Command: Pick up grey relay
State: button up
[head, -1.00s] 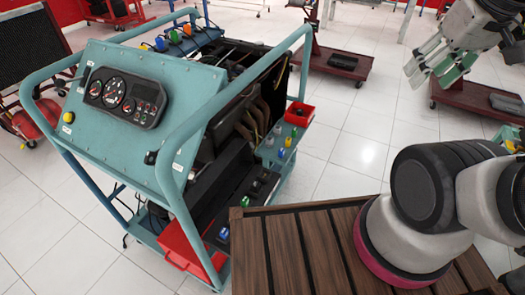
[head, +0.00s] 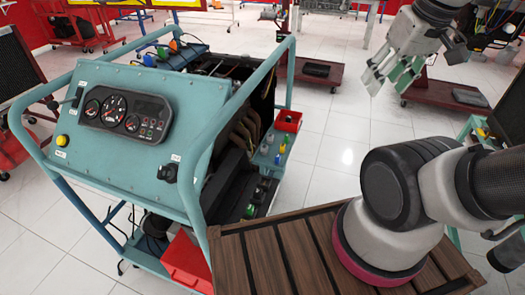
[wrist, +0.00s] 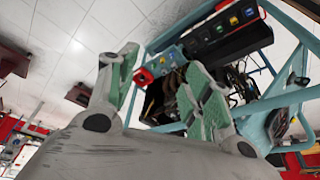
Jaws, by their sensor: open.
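The teal engine trainer (head: 185,185) stands at left in the head view. Several small coloured relays sit on its side shelf (head: 266,160), among them a yellow one (head: 276,159). I cannot single out the grey relay with certainty at this size. My gripper (head: 390,78) is open and empty, with green-padded fingers, in the air right of and above the trainer. In the wrist view my gripper (wrist: 160,62) points towards the trainer's frame, with a yellow relay (wrist: 233,20) beyond, apart from the fingers.
A red bin (head: 288,120) sits at the far end of the side shelf, and another red bin (head: 187,262) is low at the front. The teal frame bars (head: 240,85) surround the trainer. Dark red carts (head: 308,75) stand behind. White floor between is clear.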

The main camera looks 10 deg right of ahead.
aim_at(264, 147)
jog(key=w+d+f+n+g+h, duration=0.2)
jog(key=w+f+n, duration=0.1)
jog(key=w+f, duration=1.1)
jog(key=w+d+f+n+g+h, duration=0.1)
jog(key=w+d+f+n+g, duration=0.15)
jog(key=w+f, duration=1.2)
jog(key=w+a+f+n+t+y, duration=0.1)
jog(key=w+a+f, duration=0.1)
jog(key=f, duration=0.3)
jog(key=w+a+f+n+y, duration=0.1)
jog(key=w+a+f+n, duration=0.1)
jog(key=a+f, duration=0.3)
jog(key=w+a+f+n+t+y, duration=0.1)
jog(key=w+a+f+y, duration=0.1)
jog(key=f, duration=0.3)
jog(key=shift+w+a+f+n+t, duration=0.1)
jog(key=shift+w+a+n+t, duration=0.35)
jog(key=shift+a, duration=0.35)
jog(key=w+a+r+y, duration=0.2)
jog(key=w+a+y, duration=0.1)
jog(key=a, duration=0.3)
jog(key=x, duration=0.5)
jog(key=s+x, duration=0.1)
jog(key=x, duration=0.2)
jog(key=shift+a, duration=0.15)
jog(key=c, duration=1)
